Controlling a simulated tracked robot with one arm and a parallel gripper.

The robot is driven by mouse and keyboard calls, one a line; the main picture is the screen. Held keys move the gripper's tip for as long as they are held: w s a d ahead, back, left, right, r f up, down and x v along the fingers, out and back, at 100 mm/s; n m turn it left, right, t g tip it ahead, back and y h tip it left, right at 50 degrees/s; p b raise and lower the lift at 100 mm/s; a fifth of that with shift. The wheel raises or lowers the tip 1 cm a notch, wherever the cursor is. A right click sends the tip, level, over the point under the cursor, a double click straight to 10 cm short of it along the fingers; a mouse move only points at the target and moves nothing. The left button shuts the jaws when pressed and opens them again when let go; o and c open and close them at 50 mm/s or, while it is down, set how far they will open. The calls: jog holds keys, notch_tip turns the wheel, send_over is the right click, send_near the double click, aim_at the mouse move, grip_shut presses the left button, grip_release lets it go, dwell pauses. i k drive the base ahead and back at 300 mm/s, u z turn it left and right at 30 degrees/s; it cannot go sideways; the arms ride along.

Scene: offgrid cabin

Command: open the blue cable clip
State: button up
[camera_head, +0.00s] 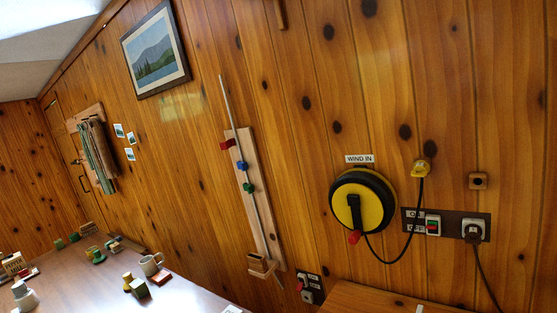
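The blue cable clip (242,166) is on a pale upright wooden board (262,222) on the plank wall, near the middle of the view. It sits between a red clip (227,145) above and a green clip (249,188) below. A thin grey cable or rod (224,98) runs down along the board past the clips. The blue clip is too small to tell whether it is open or closed. The red clip sticks out to the left. My gripper is not in view.
A table (190,291) with blocks and a mug (150,265) stands at lower left. A yellow and black cable reel (362,202) hangs right of the board, with a switch panel (445,224) beside it. A wooden surface (365,298) juts out below the reel.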

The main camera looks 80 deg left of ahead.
aim_at(243, 166)
jog(key=i, duration=1.55)
jog(key=u, duration=3.65)
jog(key=i, duration=1.05)
